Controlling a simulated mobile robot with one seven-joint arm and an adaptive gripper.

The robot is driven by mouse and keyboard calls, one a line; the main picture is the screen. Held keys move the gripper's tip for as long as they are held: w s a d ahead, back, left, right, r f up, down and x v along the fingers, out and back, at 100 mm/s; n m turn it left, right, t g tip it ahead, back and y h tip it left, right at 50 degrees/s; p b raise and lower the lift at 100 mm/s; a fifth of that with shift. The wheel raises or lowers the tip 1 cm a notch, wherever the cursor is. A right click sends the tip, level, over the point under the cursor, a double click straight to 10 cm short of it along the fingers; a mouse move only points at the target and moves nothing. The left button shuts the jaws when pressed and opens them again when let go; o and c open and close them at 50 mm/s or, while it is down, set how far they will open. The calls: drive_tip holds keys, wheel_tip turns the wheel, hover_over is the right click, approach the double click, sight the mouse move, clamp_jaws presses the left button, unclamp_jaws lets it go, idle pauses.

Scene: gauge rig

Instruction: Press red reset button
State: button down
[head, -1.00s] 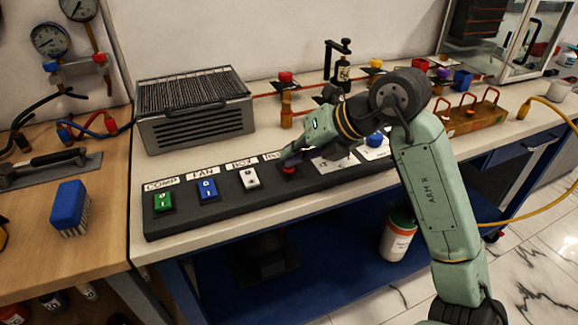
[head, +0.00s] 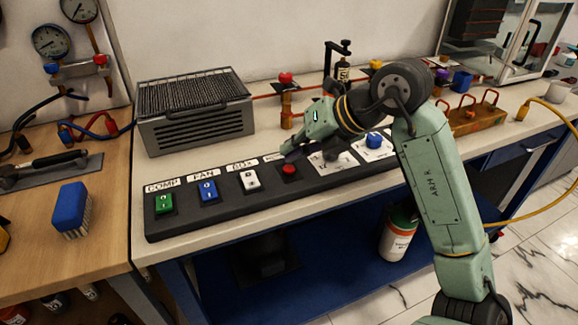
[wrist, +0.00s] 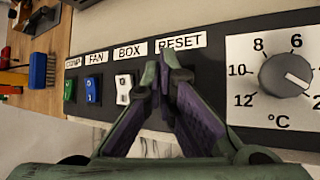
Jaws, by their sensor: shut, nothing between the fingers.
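The red reset button (head: 289,170) sits on the dark sloped control panel (head: 225,208), right of the white BOX switch (head: 250,181). My gripper (head: 288,153) is shut and empty, its fingertips just behind and above the button in the head view. The button's top shows clear there, apart from the fingers. In the wrist view my shut fingers (wrist: 164,72) point at the panel just below the RESET label (wrist: 181,41). The button is hidden behind them in that view.
The green COMP switch (head: 164,203) and blue FAN switch (head: 208,190) are further left on the panel. A grey °C dial (wrist: 286,75) is close on the right. A grey vented box (head: 195,110) and a red-knobbed valve (head: 286,90) stand behind.

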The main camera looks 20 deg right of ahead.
sight(292, 166)
drive_tip(key=shift+r+p, duration=1.3)
drive_tip(key=shift+r, duration=1.25)
drive_tip(key=shift+f, duration=0.1)
